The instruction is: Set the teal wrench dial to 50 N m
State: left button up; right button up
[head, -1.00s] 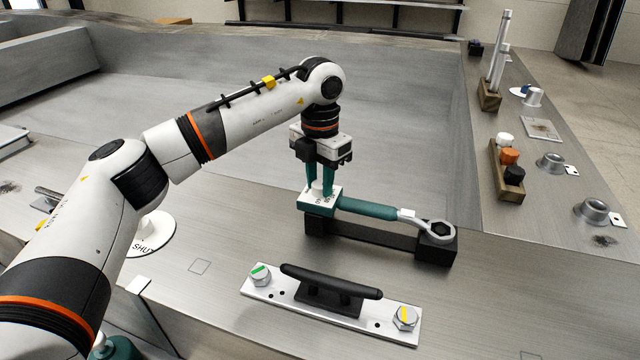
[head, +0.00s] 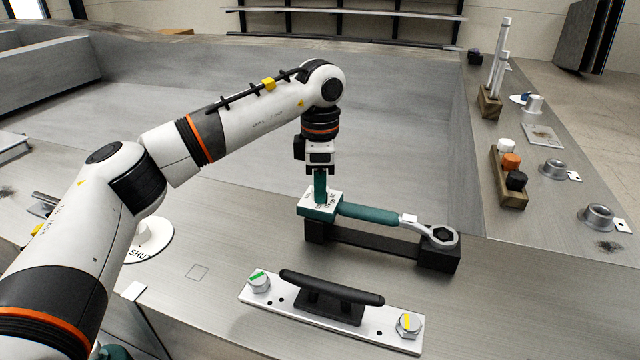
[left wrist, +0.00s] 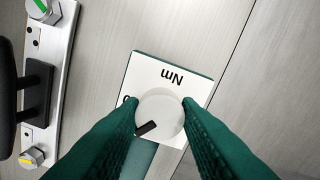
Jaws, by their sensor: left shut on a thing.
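The teal torque wrench (head: 368,211) lies across a black cradle (head: 375,242), its grey ring end to the right. Its square dial plate (head: 321,201) is at the left end, white on top. My left gripper (head: 320,200) points straight down over the plate. In the left wrist view its teal fingers are shut on the round white dial knob (left wrist: 160,114), one on each side. The knob's black mark points to the lower left in that view. "Nm" is readable upside down; most scale numbers are hidden by the knob and fingers. My right gripper is not in view.
In front is a black cleat (head: 331,288) on a metal plate with green-marked and yellow-marked bolts. A white SHUT disc (head: 150,240) is at left. A wooden block with coloured caps (head: 508,177) stands on the right ledge. Bare metal lies between.

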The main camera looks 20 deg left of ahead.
pick_arm(q)
jog(key=shift+m, duration=0.4)
jog(key=o, duration=1)
notch_tip(320, 180, up, 12)
jog(key=shift+r+b, duration=0.1)
jog(key=shift+b, duration=0.9)
